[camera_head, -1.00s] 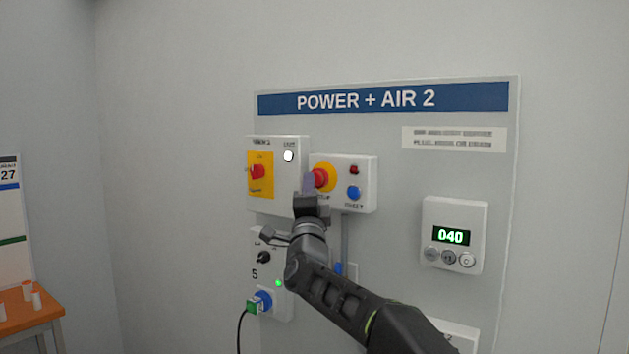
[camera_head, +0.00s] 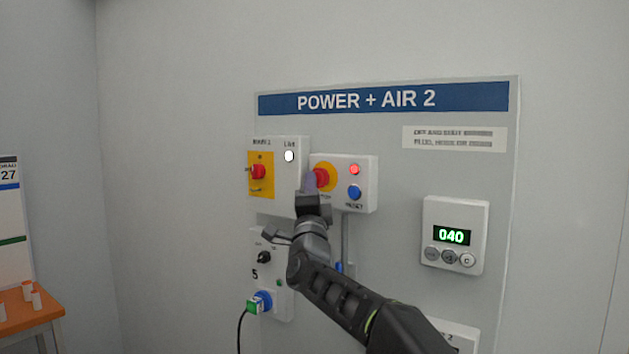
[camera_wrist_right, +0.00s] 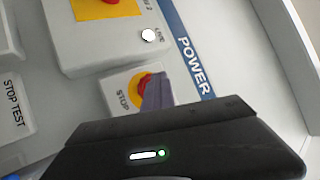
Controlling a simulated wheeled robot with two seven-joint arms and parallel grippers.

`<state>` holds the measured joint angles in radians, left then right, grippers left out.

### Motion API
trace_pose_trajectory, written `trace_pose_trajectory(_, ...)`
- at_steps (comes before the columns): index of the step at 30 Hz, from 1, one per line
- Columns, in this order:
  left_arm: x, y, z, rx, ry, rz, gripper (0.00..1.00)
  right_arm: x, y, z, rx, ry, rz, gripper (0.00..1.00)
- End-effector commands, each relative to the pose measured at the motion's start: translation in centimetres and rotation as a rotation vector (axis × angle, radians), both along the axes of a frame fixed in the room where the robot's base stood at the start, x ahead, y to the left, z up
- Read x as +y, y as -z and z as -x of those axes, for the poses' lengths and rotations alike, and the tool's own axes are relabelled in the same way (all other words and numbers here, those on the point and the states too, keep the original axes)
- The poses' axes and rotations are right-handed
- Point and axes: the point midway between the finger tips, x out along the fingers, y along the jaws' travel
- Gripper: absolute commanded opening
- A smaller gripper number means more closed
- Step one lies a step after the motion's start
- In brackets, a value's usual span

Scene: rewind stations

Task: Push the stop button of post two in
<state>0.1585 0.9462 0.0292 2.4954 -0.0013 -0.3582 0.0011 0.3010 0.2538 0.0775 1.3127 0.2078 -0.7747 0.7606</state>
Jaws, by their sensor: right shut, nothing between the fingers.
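The red stop button (camera_head: 321,177) sits on a yellow disc on a white box of the POWER + AIR 2 panel (camera_head: 400,150). It also shows in the right wrist view (camera_wrist_right: 144,82), beside the word STOP. My right gripper (camera_head: 309,181) is shut and empty, its fingertips at the button's left edge and partly covering it. In the wrist view the fingers (camera_wrist_right: 157,93) overlap the button and seem to touch it. The red lamp (camera_head: 354,169) on the same box is lit, above a blue button (camera_head: 354,193). My left gripper is out of view.
A red switch on a yellow plate (camera_head: 259,173) and a lit white lamp (camera_head: 289,156) are on the box to the left. Below is a box with a black knob (camera_head: 264,257) and a plugged cable (camera_head: 259,302). A display (camera_head: 451,236) reads 040. An orange table (camera_head: 40,312) stands far left.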

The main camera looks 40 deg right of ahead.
Motion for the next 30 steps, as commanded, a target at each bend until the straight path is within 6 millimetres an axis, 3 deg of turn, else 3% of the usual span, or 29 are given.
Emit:
trace_pose_trajectory(9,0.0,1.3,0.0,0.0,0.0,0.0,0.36,1.4,0.1,0.6,-0.002,0.002,0.0,0.0)
trace_pose_trajectory(23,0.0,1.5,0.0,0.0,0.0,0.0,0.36,1.8,0.1,0.7,-0.001,0.001,0.0,0.0)
trace_pose_trajectory(30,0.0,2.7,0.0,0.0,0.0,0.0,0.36,3.6,0.3,1.2,-0.003,0.0,0.0,0.0)
